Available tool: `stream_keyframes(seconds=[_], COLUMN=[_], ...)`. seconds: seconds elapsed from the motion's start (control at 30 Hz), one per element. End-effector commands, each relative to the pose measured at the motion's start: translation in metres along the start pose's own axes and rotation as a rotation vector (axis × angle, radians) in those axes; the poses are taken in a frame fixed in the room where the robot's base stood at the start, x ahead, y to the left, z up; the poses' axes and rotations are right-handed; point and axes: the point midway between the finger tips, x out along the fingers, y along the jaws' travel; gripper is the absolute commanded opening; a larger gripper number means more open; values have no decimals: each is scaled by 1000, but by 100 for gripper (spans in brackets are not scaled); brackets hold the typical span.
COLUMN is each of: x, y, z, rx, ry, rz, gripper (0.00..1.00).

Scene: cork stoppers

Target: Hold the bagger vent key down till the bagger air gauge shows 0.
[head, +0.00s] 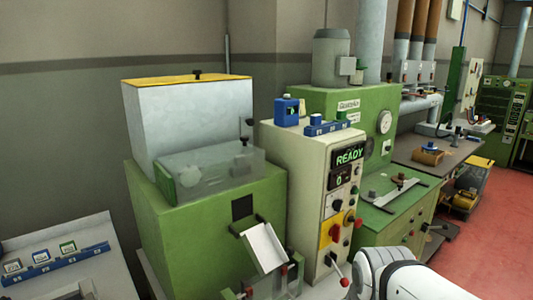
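A cream control cabinet (290,165) stands mid-view. Its upper display (349,157) reads READY in green, and a smaller display (340,180) below seems to read 0. Buttons and knobs, one red on a yellow plate (332,232), run down its front. A round white dial gauge (384,122) is on the green machine behind; its needle is too small to read. I cannot tell which key is the bagger vent key or which gauge is the bagger air gauge. My white arm link (398,277) is at the bottom right of centre; my gripper is not in view.
A green machine (200,225) with a clear cover and white chute (265,246) stands left of the cabinet. A red-knobbed lever (338,270) sticks out low in front. A green bench (385,210) is at right; red floor (480,240) is open beyond.

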Motion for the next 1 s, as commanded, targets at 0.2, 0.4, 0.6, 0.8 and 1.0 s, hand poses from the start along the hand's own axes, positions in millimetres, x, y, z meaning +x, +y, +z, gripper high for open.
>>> stream_keyframes(seconds=[0.2, 0.4, 0.6, 0.8, 1.0], x=[0, 0, 0, 0, 0], y=[0, 0, 0, 0, 0], z=[0, 0, 0, 0, 0], rx=[0, 0, 0, 0, 0], ry=[0, 0, 0, 0, 0], rz=[0, 0, 0, 0, 0], gripper=[0, 0, 0, 0, 0])
